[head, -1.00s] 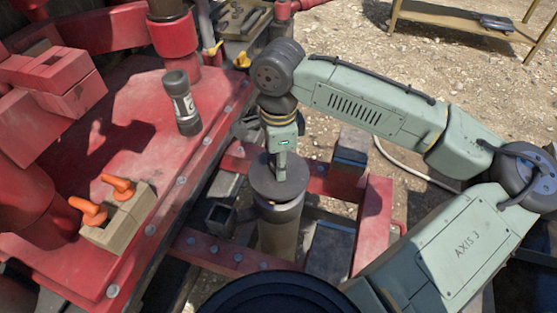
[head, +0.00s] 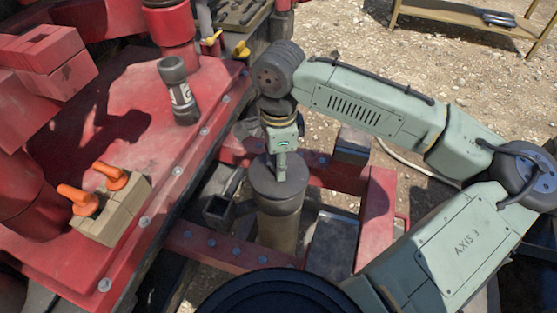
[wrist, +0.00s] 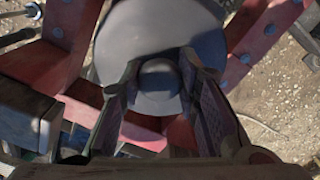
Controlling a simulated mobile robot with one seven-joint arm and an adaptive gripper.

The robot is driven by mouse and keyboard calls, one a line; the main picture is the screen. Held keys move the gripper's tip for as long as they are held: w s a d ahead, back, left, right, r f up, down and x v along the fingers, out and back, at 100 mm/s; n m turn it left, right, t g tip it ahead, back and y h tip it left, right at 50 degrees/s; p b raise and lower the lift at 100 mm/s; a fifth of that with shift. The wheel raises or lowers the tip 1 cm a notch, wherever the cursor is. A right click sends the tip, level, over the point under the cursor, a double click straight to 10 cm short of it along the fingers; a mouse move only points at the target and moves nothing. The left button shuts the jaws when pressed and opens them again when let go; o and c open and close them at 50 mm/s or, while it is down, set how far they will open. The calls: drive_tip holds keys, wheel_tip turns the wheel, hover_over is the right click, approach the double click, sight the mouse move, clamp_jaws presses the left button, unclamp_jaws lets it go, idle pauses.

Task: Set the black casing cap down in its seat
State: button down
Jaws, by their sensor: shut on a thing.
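The black casing cap (head: 263,183) is a dark round disc with a knob on top. In the head view it sits level over the top of the upright casing pipe (head: 278,225), with no clear gap between them. My gripper (head: 281,178) points straight down and is shut on the cap's knob. In the wrist view the cap (wrist: 130,50) shows as a wide grey disc, with the knob (wrist: 158,80) between the two fingers. The disc hides the seat beneath it, so I cannot tell whether it is fully seated.
A red frame (head: 375,220) surrounds the pipe. A table (head: 470,20) stands on the gravel at the back right.

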drive_tip(key=shift+f, duration=0.5)
idle(0.6)
drive_tip(key=c, duration=1.1)
unclamp_jaws()
wheel_tip(320, 180, up, 12)
